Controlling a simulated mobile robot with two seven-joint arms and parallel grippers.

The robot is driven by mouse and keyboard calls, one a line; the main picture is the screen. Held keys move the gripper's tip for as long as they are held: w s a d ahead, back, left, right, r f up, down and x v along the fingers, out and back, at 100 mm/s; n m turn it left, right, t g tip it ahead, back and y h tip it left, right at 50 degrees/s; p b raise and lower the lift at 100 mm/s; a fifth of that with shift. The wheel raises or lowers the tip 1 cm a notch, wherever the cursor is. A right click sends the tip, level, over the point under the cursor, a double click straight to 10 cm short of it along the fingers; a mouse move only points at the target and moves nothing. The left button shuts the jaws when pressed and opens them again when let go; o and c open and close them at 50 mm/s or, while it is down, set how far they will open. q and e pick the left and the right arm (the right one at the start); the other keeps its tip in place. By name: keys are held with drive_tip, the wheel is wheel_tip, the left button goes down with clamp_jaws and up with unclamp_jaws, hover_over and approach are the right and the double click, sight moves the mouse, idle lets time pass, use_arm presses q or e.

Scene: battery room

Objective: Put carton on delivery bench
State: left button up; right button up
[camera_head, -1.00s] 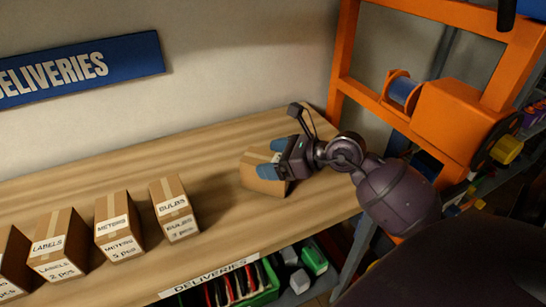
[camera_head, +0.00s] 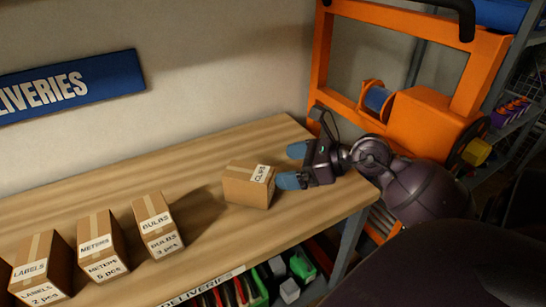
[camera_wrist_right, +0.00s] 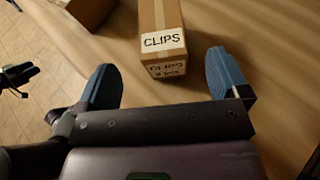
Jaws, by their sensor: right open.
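A brown carton labelled CLIPS (camera_head: 245,187) stands on the wooden delivery bench (camera_head: 195,271), near its right end. It also shows in the right wrist view (camera_wrist_right: 160,22), just beyond the fingertips. My right gripper (camera_head: 290,166) is open and empty, to the right of the carton, with its blue fingers pointing at it and a small gap between. In the right wrist view the two blue fingers (camera_wrist_right: 172,75) are wide apart, with the carton ahead of the space between them.
Cartons labelled BULBS (camera_head: 157,226), METERS (camera_head: 103,246) and LABELS (camera_head: 40,267) stand in a row to the left. A blue DELIVERIES sign (camera_head: 70,86) hangs on the wall. An orange frame (camera_head: 425,115) stands at the right. Bins sit below the bench.

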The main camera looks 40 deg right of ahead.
drive_tip(key=v, duration=0.3)
idle(0.8)
